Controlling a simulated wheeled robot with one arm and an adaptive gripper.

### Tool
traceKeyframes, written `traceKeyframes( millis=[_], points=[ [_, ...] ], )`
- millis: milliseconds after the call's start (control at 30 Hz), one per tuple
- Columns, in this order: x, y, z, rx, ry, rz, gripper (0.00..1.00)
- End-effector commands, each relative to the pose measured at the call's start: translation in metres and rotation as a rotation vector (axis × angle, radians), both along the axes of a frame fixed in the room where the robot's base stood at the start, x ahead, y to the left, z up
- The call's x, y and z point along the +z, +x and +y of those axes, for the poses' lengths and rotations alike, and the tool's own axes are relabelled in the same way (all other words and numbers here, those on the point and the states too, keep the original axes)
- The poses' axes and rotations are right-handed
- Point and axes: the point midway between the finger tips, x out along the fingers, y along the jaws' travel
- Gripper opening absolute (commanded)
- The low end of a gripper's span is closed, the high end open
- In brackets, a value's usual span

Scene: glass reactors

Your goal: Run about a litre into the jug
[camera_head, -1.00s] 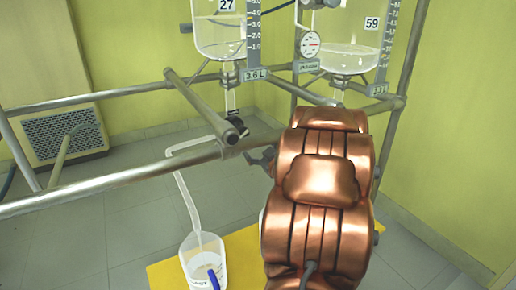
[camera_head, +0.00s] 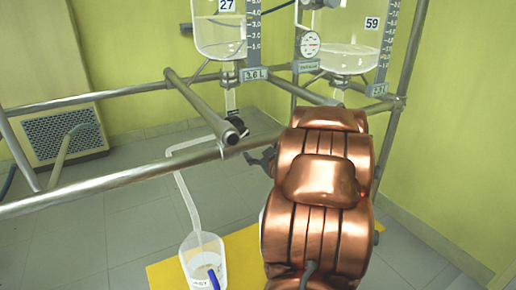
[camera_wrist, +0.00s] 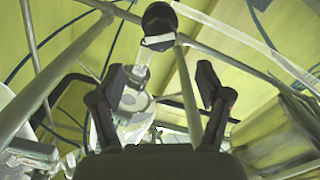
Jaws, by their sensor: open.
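The jug (camera_head: 203,262), clear with a blue handle, stands on a yellow mat (camera_head: 243,250) on the floor. A pale tube (camera_head: 188,203) runs from below vessel 27 (camera_head: 220,35) down into the jug. That vessel holds clear liquid, and its tag reads 3.6 L. A dark valve fitting (camera_head: 236,127) sits under its outlet, partly behind the frame rail. My gripper (camera_head: 262,158) shows only in part beside my copper arm, near the rail. In the wrist view my gripper (camera_wrist: 165,95) is open with nothing between its fingers; a dark round knob (camera_wrist: 159,19) is beyond the fingertips.
A second vessel marked 59 (camera_head: 348,45) with a pressure gauge (camera_head: 310,44) hangs to the right. Metal frame rails (camera_head: 110,183) cross in front of and around the vessels. A wall vent (camera_head: 62,135) is at the left. Floor left of the jug is clear.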

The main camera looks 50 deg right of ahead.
Motion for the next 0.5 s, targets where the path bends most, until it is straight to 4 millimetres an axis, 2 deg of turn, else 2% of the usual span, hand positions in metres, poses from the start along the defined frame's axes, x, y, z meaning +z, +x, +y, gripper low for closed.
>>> traceKeyframes(
  millis=[267, 500],
  points=[
    [0.004, 0.003, -0.001, 0.004, -0.015, 0.007, 0.76],
    [0.011, 0.02, -0.008, 0.012, -0.13, 0.042, 0.76]
  ],
)
